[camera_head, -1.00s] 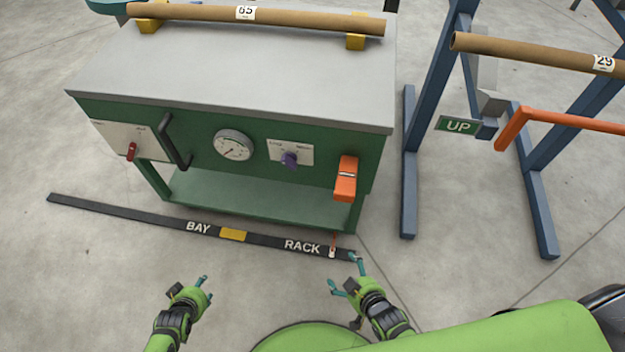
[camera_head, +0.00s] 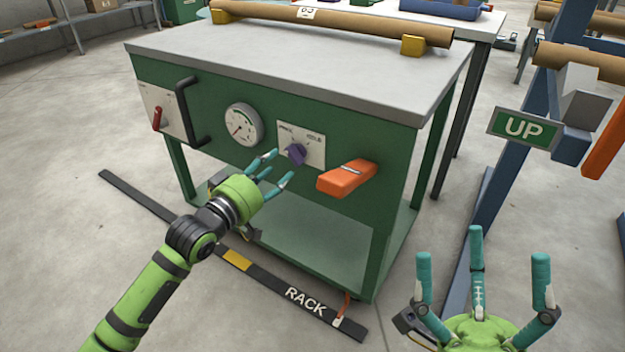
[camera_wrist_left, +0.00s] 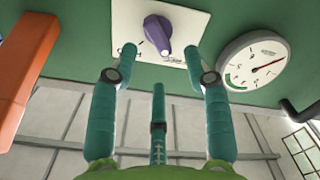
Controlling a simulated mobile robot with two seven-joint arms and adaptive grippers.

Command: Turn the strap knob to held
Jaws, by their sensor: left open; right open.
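The purple strap knob (camera_head: 295,152) sits on a white label plate (camera_head: 314,142) on the green front of the bench. The plate's lettering is too small to read for certain. My left gripper (camera_head: 268,170) is open and empty just in front of the knob, not touching it. In the left wrist view the knob (camera_wrist_left: 158,34) shows ahead, beyond and between the two upper fingertips (camera_wrist_left: 162,52), with its narrow end pointing towards them. My right gripper (camera_head: 482,270) is open and empty at the lower right, fingers up, away from the bench.
A round gauge (camera_head: 244,124) is left of the knob, and an orange block-shaped handle (camera_head: 346,178) sticks out to its right. A black bar handle (camera_head: 188,112) and a red lever (camera_head: 157,118) are further left. A blue frame with an UP sign (camera_head: 524,128) stands at the right.

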